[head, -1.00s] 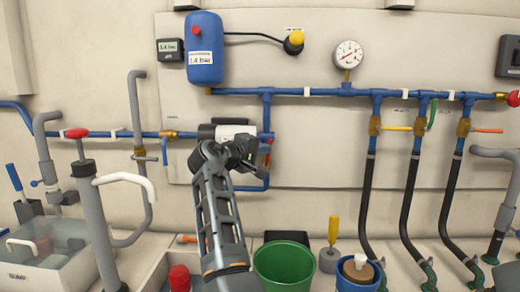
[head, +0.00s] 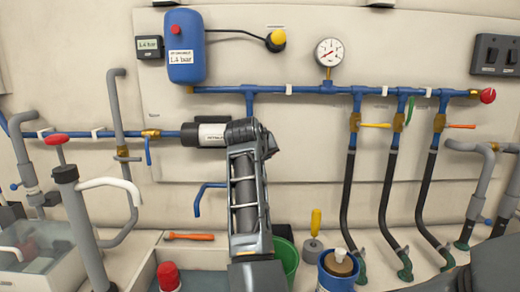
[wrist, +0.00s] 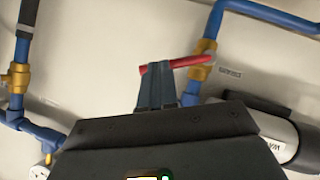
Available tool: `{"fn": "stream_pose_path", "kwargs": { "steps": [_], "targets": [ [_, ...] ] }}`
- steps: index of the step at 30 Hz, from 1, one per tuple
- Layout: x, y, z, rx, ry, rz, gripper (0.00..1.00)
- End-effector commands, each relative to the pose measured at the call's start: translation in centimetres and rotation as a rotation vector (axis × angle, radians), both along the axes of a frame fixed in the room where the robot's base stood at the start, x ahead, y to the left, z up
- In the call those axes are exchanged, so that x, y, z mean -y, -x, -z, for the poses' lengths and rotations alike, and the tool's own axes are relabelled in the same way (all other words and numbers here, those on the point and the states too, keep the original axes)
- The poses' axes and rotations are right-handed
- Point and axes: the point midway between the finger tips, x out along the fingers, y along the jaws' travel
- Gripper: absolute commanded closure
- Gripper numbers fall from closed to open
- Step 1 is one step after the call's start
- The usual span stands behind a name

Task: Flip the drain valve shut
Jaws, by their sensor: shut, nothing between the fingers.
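The drain valve shows in the wrist view as a brass body (wrist: 203,48) on a blue pipe with a red lever (wrist: 190,62). The lever lies roughly crosswise to that pipe. My gripper (wrist: 157,68) is shut and empty. Its fingertips overlap the lever's free end in the wrist view, with a bit of red showing on the far side of them; I cannot tell if they touch. In the head view my arm hides the valve and the fingertips. The bent blue pipe end (head: 206,190) shows left of my arm.
Another brass valve (wrist: 17,77) is at the wrist view's left.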

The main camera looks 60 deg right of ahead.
Motion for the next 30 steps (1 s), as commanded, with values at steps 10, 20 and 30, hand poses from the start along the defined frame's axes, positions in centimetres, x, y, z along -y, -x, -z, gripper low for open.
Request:
{"fn": "stream_pose_path", "kwargs": {
  "steps": [10,20,30],
  "targets": [
    [0.4,0.7,1.1,0.17,-0.101,0.0,1.0],
    [0.1,0.2,1.2,0.167,-0.1,-0.001,1.0],
    [-0.4,-0.7,1.6,0.166,-0.098,-0.001,1.0]
  ]
}}
